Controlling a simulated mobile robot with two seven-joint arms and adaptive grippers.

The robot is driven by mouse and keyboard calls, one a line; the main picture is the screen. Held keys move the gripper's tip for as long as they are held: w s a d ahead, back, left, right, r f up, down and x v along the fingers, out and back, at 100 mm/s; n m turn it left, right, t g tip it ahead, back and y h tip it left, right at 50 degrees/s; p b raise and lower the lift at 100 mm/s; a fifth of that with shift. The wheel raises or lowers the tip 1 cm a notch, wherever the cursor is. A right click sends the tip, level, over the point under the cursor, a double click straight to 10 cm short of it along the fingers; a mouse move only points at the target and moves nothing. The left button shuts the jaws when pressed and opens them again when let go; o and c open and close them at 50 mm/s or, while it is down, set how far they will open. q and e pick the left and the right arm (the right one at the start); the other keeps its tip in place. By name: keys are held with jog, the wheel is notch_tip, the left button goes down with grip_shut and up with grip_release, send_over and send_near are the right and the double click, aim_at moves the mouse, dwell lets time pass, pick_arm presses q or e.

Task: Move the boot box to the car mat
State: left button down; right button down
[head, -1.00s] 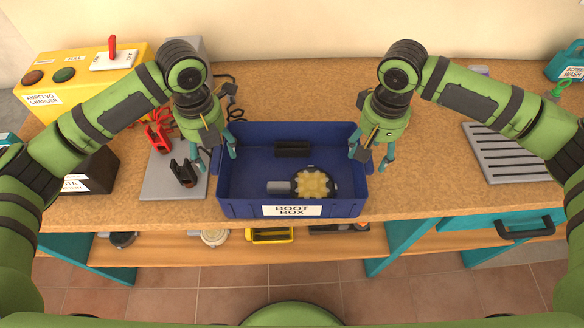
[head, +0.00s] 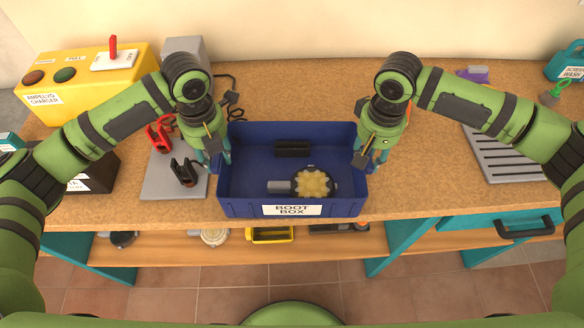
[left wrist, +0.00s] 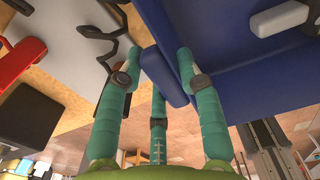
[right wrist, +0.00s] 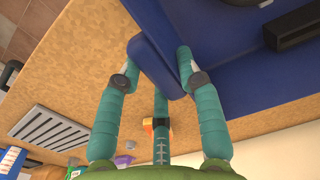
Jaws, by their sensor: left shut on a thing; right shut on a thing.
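The blue boot box (head: 342,206) sits on the worktop with its label facing me. Inside it lie a dark brush with pale yellow bristles (head: 313,184) and a black block (head: 292,148). My left gripper (head: 220,162) is shut on the box's left side. In the left wrist view its fingers close around a blue side grip (left wrist: 165,76). My right gripper (head: 361,158) is shut on the box's right side. Its fingers close around the other side grip (right wrist: 153,65). A grey ribbed panel (head: 497,152) at the right may be the car mat.
A grey plate (head: 160,188) with red and black clamps lies close left of the box. The yellow charger (head: 85,85) stands behind it. A purple item (head: 474,74) and a teal wash container (head: 566,66) are at the back right. Worktop between box and ribbed panel is clear.

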pick_arm(q)
jog(key=shift+r, duration=0.1)
pick_arm(e)
jog(key=shift+r, duration=0.1)
